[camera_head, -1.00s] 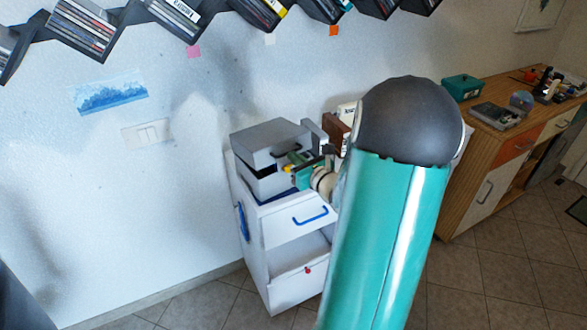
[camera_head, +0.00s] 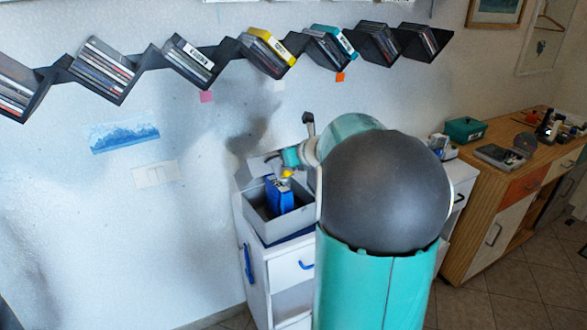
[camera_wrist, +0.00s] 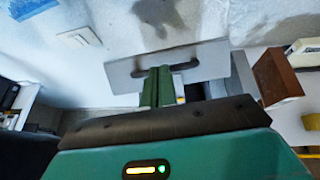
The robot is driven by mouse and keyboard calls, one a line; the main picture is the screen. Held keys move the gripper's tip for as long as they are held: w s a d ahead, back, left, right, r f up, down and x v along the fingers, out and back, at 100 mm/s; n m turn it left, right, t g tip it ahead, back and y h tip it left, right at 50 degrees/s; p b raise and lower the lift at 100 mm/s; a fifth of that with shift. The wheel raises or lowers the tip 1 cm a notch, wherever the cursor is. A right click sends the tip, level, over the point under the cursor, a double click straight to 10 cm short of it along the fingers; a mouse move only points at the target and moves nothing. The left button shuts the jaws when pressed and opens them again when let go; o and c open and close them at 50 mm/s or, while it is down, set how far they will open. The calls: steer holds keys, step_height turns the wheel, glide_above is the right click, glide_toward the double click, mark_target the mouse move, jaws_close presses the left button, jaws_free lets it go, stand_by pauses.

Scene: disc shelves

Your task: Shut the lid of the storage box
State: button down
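The grey storage box (camera_head: 266,228) stands on the white cabinet, its lid (camera_head: 258,166) raised at the back. A blue object (camera_head: 279,196) stands inside the box. In the wrist view the lid (camera_wrist: 212,62) is a flat grey panel with a dark handle (camera_wrist: 187,67). My gripper (camera_wrist: 158,70) has its two green fingers side by side, nearly together, overlapping the middle of the handle in the picture. Nothing shows between them, and I cannot tell whether they touch the handle. In the head view my gripper (camera_head: 280,160) is by the lid, partly hidden.
The white cabinet (camera_head: 292,266) stands against the wall, partly hidden by my arm. A brown box (camera_wrist: 276,75) is right of the storage box. Zigzag disc shelves (camera_head: 140,66) hang above. A wooden sideboard (camera_head: 480,215) stands at the right.

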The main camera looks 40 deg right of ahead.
steer(key=w+r, duration=0.1)
steer(key=w, duration=0.1)
steer(key=w+r, duration=0.1)
steer(key=w, duration=0.1)
steer(key=w+d+r, duration=0.1)
steer(key=w+r, duration=0.1)
steer(key=shift+w, duration=0.4)
